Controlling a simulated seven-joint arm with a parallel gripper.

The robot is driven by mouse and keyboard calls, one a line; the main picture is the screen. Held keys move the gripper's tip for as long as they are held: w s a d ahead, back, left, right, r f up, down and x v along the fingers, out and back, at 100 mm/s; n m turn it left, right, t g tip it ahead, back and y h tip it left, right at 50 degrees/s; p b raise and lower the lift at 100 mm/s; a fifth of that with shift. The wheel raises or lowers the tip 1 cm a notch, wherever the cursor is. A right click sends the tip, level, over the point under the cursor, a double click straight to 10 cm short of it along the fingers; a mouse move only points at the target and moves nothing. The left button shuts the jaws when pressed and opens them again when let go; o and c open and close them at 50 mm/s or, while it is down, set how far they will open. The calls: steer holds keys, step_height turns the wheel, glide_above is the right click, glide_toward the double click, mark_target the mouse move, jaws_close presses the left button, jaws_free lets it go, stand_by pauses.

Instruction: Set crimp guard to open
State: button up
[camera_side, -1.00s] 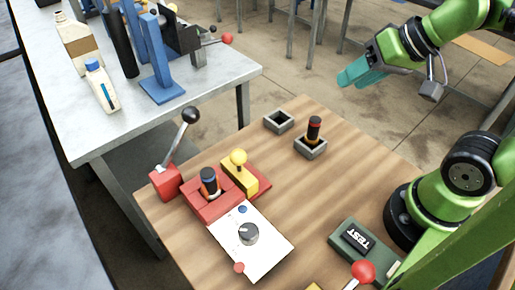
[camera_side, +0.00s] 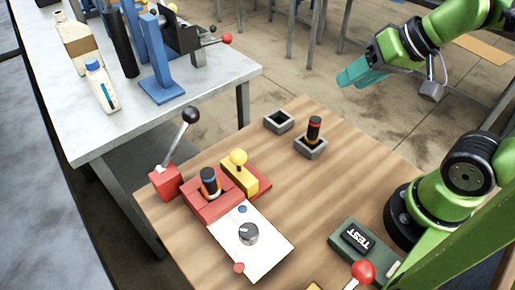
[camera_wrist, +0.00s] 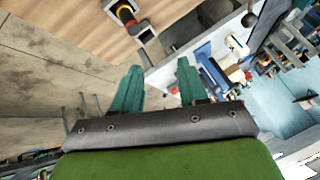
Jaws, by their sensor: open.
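No label names the crimp guard, so I cannot tell which part it is. On the wooden table, a red fixture (camera_side: 212,207) holds a dark cylinder with an orange band (camera_side: 208,181). At the left, a red base (camera_side: 165,182) carries a lever with a black ball (camera_side: 191,115), leaning up to the right. My green gripper (camera_side: 352,76) is open and empty, high above the far right, well away from these. Its two teal fingers are apart in the wrist view (camera_wrist: 158,68).
A white panel with a grey dial (camera_side: 248,234) lies in front. A green TEST box (camera_side: 357,240) and a red ball knob (camera_side: 363,271) are near right. A grey socket holds a black-and-red cylinder (camera_side: 314,130); an empty socket (camera_side: 279,121) is beside it. A metal bench (camera_side: 200,80) stands behind left.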

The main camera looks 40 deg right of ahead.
steer(key=shift+o, duration=1.3)
steer(key=shift+a, duration=0.1)
steer(key=shift+o, duration=0.7)
steer(key=shift+w+a+f+n+g, duration=0.3)
steer(key=shift+w+a+f+g, duration=0.25)
steer(key=shift+w+a, duration=0.2)
steer(key=r+n+g, duration=0.1)
steer(key=n+g, duration=0.6)
steer(key=n, duration=0.3)
glide_above(238, 150)
steer(key=w+d, duration=0.2)
steer(key=d, duration=0.1)
steer(key=a+f, duration=0.1)
steer(key=f, duration=0.4)
steer(key=s+a+f, duration=0.1)
steer(key=f, duration=0.4)
steer(key=s+a+f, duration=0.1)
steer(key=f, duration=0.4)
steer(key=shift+f, duration=0.35)
